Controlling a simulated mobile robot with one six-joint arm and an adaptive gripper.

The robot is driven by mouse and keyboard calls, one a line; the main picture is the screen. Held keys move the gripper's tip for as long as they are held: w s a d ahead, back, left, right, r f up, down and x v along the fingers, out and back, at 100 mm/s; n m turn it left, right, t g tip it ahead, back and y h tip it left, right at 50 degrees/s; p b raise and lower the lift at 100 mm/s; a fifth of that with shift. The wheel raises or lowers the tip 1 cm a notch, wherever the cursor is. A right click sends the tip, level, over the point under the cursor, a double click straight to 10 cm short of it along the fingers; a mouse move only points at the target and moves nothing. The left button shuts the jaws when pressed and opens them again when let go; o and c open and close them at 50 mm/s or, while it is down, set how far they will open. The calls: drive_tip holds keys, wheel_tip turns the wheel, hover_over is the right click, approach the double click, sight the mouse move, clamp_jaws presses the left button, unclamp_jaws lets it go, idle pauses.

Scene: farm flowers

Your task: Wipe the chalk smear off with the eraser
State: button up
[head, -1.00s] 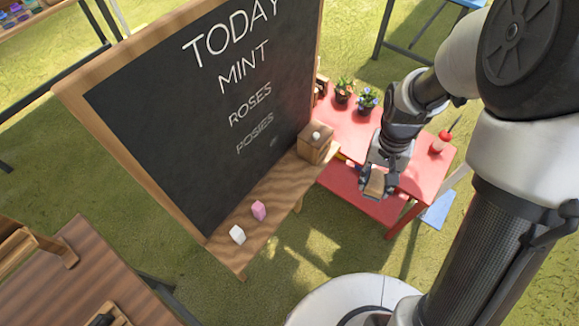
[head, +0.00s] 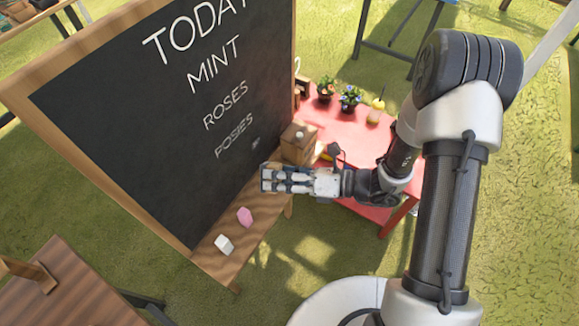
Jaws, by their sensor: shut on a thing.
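The chalkboard (head: 120,140) stands tilted in a wooden frame, with white lettering reading TODAY, MINT, ROSES and POSIES. A small pale chalk smear (head: 255,142) shows to the right of POSIES, which looks a little blurred. My gripper (head: 266,179) points left towards the lower right part of the board, below the smear and above the ledge. It is shut on the eraser, a tan block seen clearly a second ago; the fingers now hide most of it. I cannot tell whether the eraser touches the board.
A red table (head: 350,128) with potted flowers stands behind. A brown table (head: 70,295) is at lower left.

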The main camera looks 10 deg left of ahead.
sight(252, 146)
drive_tip(key=shift+w+a+f+m+t+y+b, duration=0.15)
drive_tip(key=shift+w+a+f+m+t, duration=0.2)
drive_tip(key=shift+w+a+m+t, duration=0.6)
drive_tip(key=shift+w+a+f+m+t+y+b, duration=0.1)
drive_tip(key=shift+w+a+f+m+t, duration=0.3)
drive_tip(key=shift+w+t, duration=0.95)
drive_tip(key=shift+w+a+f+m+t+y+b, duration=0.15)
drive_tip(key=shift+w+a+f+m+t, duration=0.15)
drive_tip(key=shift+w+a+m+t, duration=0.75)
drive_tip(key=shift+w+a+n, duration=0.3)
drive_tip(key=shift+w+n, duration=0.1)
drive_tip(key=shift+w, duration=0.2)
drive_tip(key=shift+w, duration=0.1)
drive_tip(key=shift+w+d, duration=0.4)
drive_tip(key=shift+w, duration=0.45)
drive_tip(key=shift+w+d, duration=0.4)
drive_tip(key=shift+w, duration=0.45)
drive_tip(key=shift+w+a, duration=0.1)
drive_tip(key=shift+g, duration=0.25)
drive_tip(key=shift+s+a, duration=0.3)
drive_tip(key=shift+s, duration=0.3)
drive_tip(key=shift+s+a, duration=0.25)
drive_tip(key=shift+s, duration=0.4)
drive_tip(key=shift+s+a, duration=0.3)
drive_tip(key=shift+s, duration=0.3)
